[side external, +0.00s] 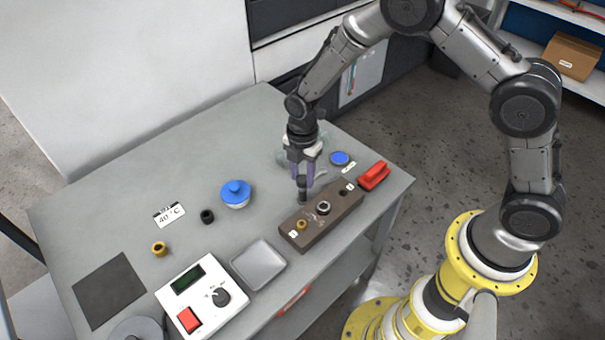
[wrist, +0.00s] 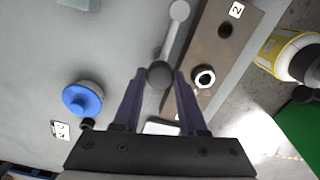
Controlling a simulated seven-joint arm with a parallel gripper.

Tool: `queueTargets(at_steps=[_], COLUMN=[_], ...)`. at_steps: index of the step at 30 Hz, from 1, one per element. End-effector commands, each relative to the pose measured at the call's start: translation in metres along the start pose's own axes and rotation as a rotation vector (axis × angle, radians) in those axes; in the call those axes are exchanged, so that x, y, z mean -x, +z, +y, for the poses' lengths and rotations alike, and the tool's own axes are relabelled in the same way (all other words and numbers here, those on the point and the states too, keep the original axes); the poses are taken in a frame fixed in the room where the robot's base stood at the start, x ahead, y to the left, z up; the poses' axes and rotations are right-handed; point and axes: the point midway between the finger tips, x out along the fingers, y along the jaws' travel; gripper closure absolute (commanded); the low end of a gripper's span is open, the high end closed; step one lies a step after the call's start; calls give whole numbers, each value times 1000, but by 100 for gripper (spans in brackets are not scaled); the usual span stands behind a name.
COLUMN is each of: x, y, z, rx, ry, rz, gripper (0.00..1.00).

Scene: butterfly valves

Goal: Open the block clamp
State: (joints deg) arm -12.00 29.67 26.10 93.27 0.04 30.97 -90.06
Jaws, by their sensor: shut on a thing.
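The brown block (side external: 345,205) lies near the table's right edge, with numbered white labels, a metal ring and a brass part on top. It also shows in the wrist view (wrist: 228,52), with the ring (wrist: 203,77) right of my fingers. A grey metal lever (wrist: 172,35) runs beside the block and ends in a dark round knob (wrist: 160,75). I take this lever as the clamp's handle. My gripper (side external: 302,178) points down at the block's far side. Its purple fingers (wrist: 159,84) are shut on the dark knob. The lever's pivot is not clear.
A red block-like item (side external: 374,175) and a blue disc (side external: 340,158) lie close by. A blue lidded dish (side external: 236,194), a black nut (side external: 207,216), a grey tray (side external: 259,264) and a control box (side external: 198,297) stand to the left. The table's back left is clear.

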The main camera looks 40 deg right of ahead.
Motion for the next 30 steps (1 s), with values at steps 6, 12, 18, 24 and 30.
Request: queueTargets(at_steps=[6, 12, 18, 24, 30], x=[1, 1, 9, 45, 89], y=[0, 0, 0, 0, 0], z=[1, 0, 1, 2, 1], rx=[3, 2, 1, 1, 2], ry=[2, 1, 4, 8, 7], rz=[0, 0, 0, 0, 0], gripper=[28, 28, 28, 28, 28])
